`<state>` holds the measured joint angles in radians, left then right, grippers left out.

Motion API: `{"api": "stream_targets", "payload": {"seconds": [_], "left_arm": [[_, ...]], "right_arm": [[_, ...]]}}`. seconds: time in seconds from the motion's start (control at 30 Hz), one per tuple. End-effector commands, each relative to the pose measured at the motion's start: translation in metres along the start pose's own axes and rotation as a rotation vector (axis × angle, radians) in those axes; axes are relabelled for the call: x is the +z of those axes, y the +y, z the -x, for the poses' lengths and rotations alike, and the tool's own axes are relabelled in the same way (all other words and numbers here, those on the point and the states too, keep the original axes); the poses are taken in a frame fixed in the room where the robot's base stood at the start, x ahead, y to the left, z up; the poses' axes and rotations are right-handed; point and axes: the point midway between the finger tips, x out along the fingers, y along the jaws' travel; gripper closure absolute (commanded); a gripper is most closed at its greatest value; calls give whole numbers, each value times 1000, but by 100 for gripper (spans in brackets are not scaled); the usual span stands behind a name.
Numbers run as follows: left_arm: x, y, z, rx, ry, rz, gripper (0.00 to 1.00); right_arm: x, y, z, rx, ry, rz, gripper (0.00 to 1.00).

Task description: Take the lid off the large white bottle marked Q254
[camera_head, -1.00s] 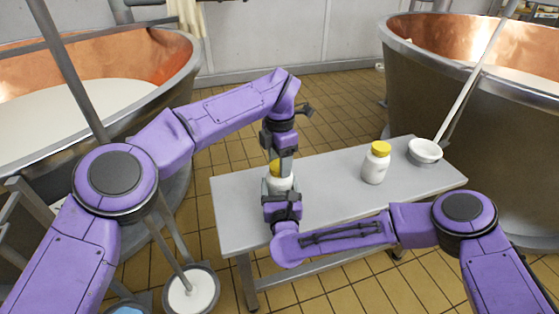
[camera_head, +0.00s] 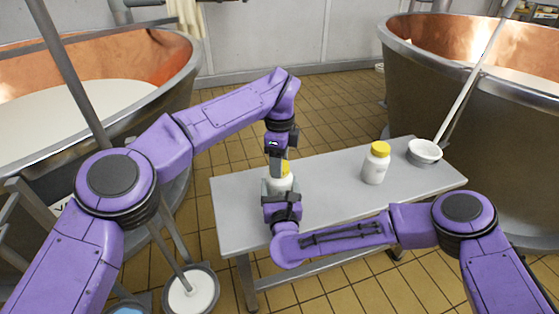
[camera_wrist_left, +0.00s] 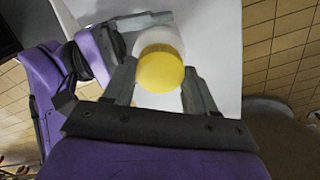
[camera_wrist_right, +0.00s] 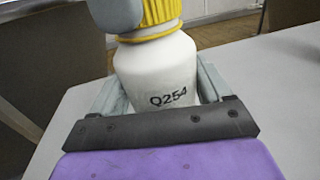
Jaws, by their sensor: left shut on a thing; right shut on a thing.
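The large white bottle marked Q254 (camera_wrist_right: 158,75) stands upright on the table, its label plain in the right wrist view. My right gripper (camera_wrist_right: 160,90) is shut around its body from the near side. Its yellow ribbed lid (camera_wrist_right: 160,12) is on top of the neck. My left gripper (camera_wrist_left: 160,72) comes from above and is shut on the lid (camera_wrist_left: 160,70), which shows between its fingers in the left wrist view. In the head view the bottle (camera_head: 279,184) is partly hidden by both grippers (camera_head: 276,160) and (camera_head: 281,196).
A second white bottle with a yellow lid (camera_head: 376,165) stands on the grey table (camera_head: 325,180) to the right. A white ladle bowl (camera_head: 424,151) is at the table's right end. Copper vats stand left (camera_head: 150,60) and right (camera_head: 440,85). A bucket (camera_head: 192,292) is on the floor.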

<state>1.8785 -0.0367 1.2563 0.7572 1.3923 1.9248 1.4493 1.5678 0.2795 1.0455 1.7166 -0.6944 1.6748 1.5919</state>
Motion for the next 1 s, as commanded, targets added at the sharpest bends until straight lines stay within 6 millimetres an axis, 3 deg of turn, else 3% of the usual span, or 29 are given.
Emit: {"api": "stream_targets", "payload": {"seconds": [0.47, 1.0], "left_arm": [[0, 0, 1, 0, 0, 1, 80], [0, 0, 18, 0, 0, 0, 80]], "right_arm": [[0, 0, 0, 0, 0, 0, 100], [0, 0, 0, -1, 0, 0, 100]]}}
